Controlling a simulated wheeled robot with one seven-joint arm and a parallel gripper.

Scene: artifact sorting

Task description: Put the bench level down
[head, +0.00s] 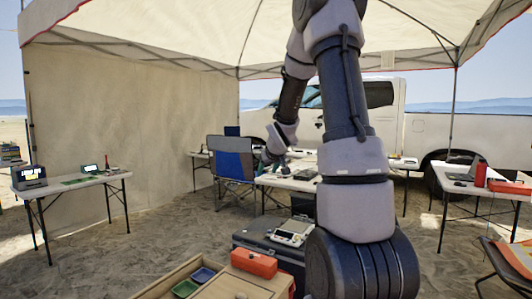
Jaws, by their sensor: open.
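My gripper (268,159) is small and far off at the end of my outstretched arm, low over the white middle table (283,181). It is open. Small dark and teal items lie on the table close to the fingers, but I cannot tell which of them, if any, is the bench level. I also cannot tell whether the fingers touch anything. My arm hides part of the table's right side.
A blue-grey folding chair (233,160) stands left of the middle table. A dark case (262,246) bearing a white device (293,232) is in front, beside an orange box (254,262). Side tables stand left (75,186) and right (460,187). Sandy ground is open at left.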

